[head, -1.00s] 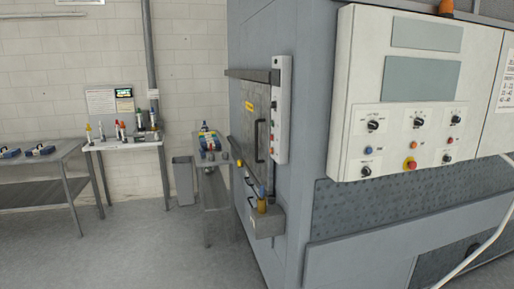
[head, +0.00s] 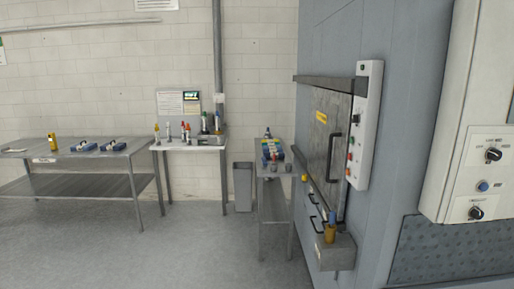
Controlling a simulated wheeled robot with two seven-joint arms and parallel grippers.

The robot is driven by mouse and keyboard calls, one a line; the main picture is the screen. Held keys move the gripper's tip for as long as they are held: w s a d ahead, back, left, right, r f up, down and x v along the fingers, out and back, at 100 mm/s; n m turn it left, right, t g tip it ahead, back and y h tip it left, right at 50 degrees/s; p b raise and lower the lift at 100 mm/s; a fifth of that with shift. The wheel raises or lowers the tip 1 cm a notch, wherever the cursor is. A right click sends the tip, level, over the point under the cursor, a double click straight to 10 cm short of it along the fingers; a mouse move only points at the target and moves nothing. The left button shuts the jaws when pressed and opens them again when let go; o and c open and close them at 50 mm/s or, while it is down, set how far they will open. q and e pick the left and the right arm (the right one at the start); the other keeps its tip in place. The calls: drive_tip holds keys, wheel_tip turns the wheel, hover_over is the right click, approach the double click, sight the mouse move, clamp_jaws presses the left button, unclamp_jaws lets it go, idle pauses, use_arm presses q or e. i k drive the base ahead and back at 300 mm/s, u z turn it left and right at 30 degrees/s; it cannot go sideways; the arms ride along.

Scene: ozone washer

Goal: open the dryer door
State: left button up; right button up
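The dryer door (head: 325,143) is a grey metal panel with a yellow label, set in the side of the large blue-grey machine (head: 392,110). It looks shut. A dark vertical handle (head: 331,158) is on its right part. A dark rail (head: 325,84) runs along its top. A pale control strip (head: 364,125) with a switch and coloured buttons stands just right of the door. Neither of my grippers is in view.
A box-like ledge (head: 336,254) juts out below the door. A narrow metal table (head: 273,174) holding items stands left of the door. A grey bin (head: 243,187), a small table (head: 190,147) and a long workbench (head: 75,155) line the wall. The floor at front left is clear.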

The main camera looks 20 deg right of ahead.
sight(332, 110)
drive_tip(key=u, duration=0.05)
drive_tip(key=i, duration=1.25)
drive_tip(key=z, duration=0.55)
